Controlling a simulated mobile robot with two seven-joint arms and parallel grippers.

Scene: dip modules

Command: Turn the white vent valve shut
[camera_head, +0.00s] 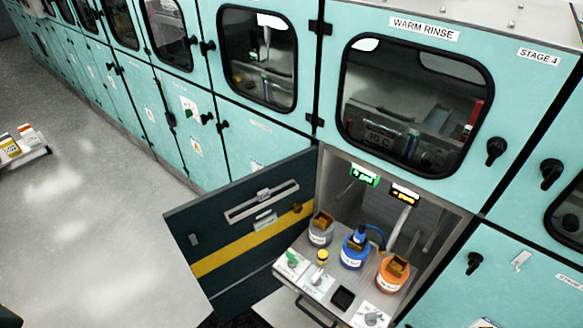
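No valve can be surely told as the white vent valve at this size. A pull-out tray (318,291) in the open lower cabinet bears small fittings along its front. One is a pale grey-white knob on a white plate (372,317) at the front right; its setting is too small to read. A green-topped fitting on a white plate (291,262) is at the front left, with a yellow-topped fitting (322,258) beside it. Neither of my grippers is in view.
Grey (320,236), blue (352,252) and orange (392,275) containers stand behind the fittings; a blue hose rises from the blue one. The dark open door (240,262) juts out left of the tray.

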